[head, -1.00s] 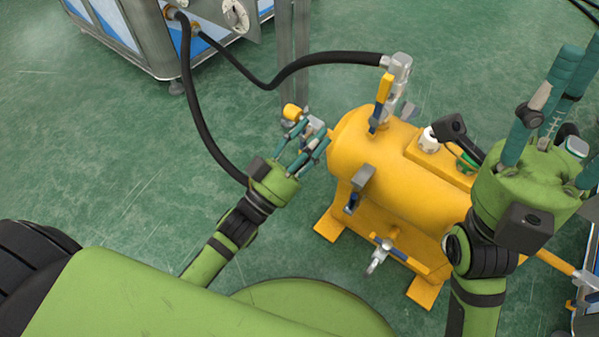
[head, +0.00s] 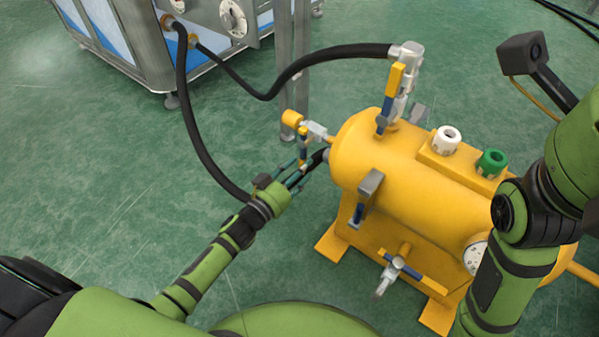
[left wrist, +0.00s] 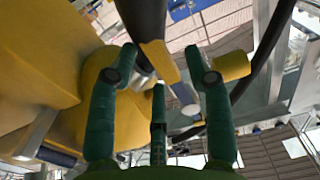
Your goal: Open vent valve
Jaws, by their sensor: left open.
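The yellow tank (head: 415,185) lies in the middle of the head view. A small valve (head: 303,145) with a yellow and blue lever and a yellow round end piece (head: 292,118) sits at its left end. My left gripper (head: 307,171) is just below this valve, fingers pointing at the tank's end. In the left wrist view its teal fingers (left wrist: 160,85) are spread and empty. A black hose (left wrist: 143,30) and a yellow lever part (left wrist: 160,62) show beyond them, with the yellow end piece (left wrist: 232,66) at right. Contact cannot be told. My right gripper is out of view.
A top valve (head: 391,90) with a yellow and blue handle joins a black hose. White (head: 446,139) and green (head: 492,162) knobs sit on the tank. A metal cabinet (head: 150,50) stands back left.

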